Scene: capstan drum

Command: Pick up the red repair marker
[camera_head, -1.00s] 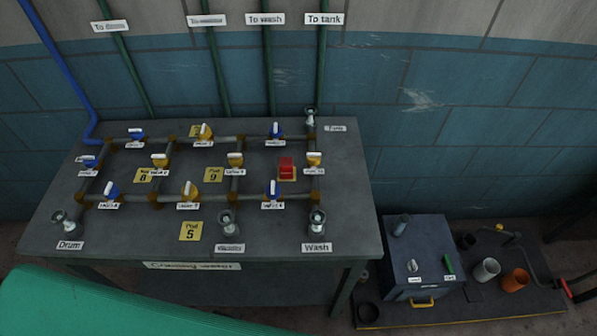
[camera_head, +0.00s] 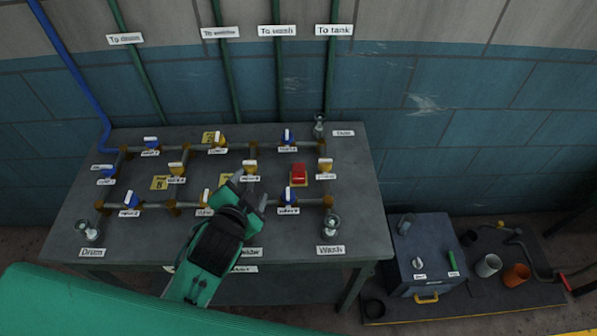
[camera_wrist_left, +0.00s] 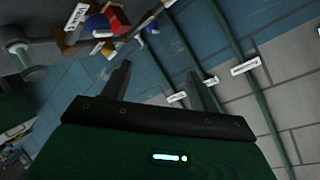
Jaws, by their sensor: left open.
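The red repair marker (camera_head: 299,173) is a small red block on the grey table, between the pipes at the right side of the pipework. A red patch beside a blue and white valve handle in the left wrist view (camera_wrist_left: 119,14) looks like the same marker, partly cut off by the top edge. My left gripper (camera_head: 252,190) is open and empty. It is over the lower middle of the table, to the left of the marker and apart from it. Its two fingers also show in the left wrist view (camera_wrist_left: 161,78). My right gripper is not in view.
Grey pipes with blue valves (camera_head: 291,195) and yellow valves (camera_head: 250,167) surround the marker. The grey table (camera_head: 352,205) is clear to the right. A grey box (camera_head: 425,250), a white cup (camera_head: 488,265) and an orange cup (camera_head: 517,275) stand at the lower right.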

